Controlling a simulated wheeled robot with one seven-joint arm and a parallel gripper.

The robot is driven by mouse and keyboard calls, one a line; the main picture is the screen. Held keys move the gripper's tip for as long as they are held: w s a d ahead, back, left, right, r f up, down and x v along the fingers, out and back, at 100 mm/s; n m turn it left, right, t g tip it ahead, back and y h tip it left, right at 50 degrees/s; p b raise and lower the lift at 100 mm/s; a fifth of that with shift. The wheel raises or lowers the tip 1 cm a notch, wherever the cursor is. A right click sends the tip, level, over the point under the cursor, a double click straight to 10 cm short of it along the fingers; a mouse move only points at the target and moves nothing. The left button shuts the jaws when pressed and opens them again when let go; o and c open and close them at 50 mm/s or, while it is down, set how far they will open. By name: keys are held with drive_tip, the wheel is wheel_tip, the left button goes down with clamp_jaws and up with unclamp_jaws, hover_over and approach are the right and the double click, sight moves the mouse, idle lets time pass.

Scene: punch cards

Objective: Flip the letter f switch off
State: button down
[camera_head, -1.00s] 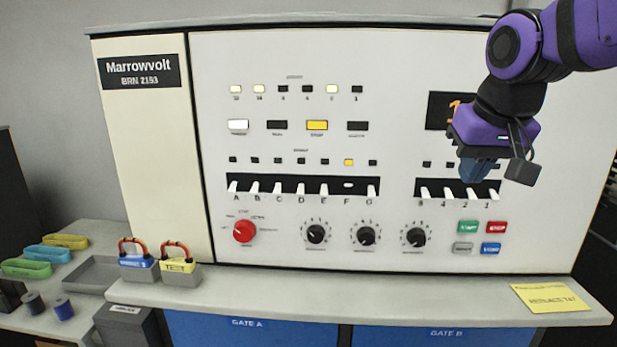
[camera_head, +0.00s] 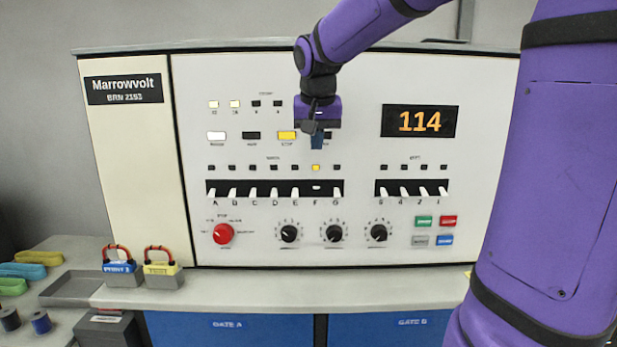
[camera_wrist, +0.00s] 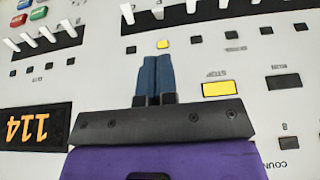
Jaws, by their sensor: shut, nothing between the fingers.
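The letter F switch (camera_head: 316,188) sits in the black slot of the A to G row. It looks like a short white stub, unlike its neighbours, whose white levers hang down. The small lamp above it (camera_head: 316,167) is lit yellow. My gripper (camera_head: 317,143) is shut and empty, in front of the panel just above that lamp. In the wrist view, turned upside down, my blue fingertips (camera_wrist: 150,60) are together, pointing toward the lit lamp and the F switch (camera_wrist: 158,11), apart from the switch. The gripper covers part of the button row behind it.
Switch G (camera_head: 337,192) and switch E (camera_head: 295,193) flank F closely. A display (camera_head: 419,121) reads 114. Knobs (camera_head: 334,233) and a red dial (camera_head: 223,234) lie below. The ledge (camera_head: 300,291) is mostly clear, with padlocks (camera_head: 163,267) at left.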

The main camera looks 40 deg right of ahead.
sight(316, 175)
drive_tip(key=x, duration=1)
drive_tip(key=shift+s+a+f+t+h, duration=0.15)
drive_tip(key=shift+s+f+t+h, duration=0.2)
drive_tip(key=shift+t, duration=0.3)
drive_tip(key=shift+s+a+f+t+h, duration=0.1)
drive_tip(key=shift+s+f+t+h, duration=0.05)
drive_tip(key=shift+t+h, duration=0.4)
idle(1.0)
drive_tip(key=shift+s+a+f, duration=0.15)
drive_tip(key=shift+s+f, duration=0.05)
drive_tip(key=shift+f, duration=0.25)
drive_tip(key=shift+s+a+f, duration=0.15)
drive_tip(key=shift+s+f, duration=0.05)
drive_tip(key=shift+f, duration=0.3)
idle(0.8)
drive_tip(key=shift+r, duration=0.15)
drive_tip(key=shift+r, duration=0.7)
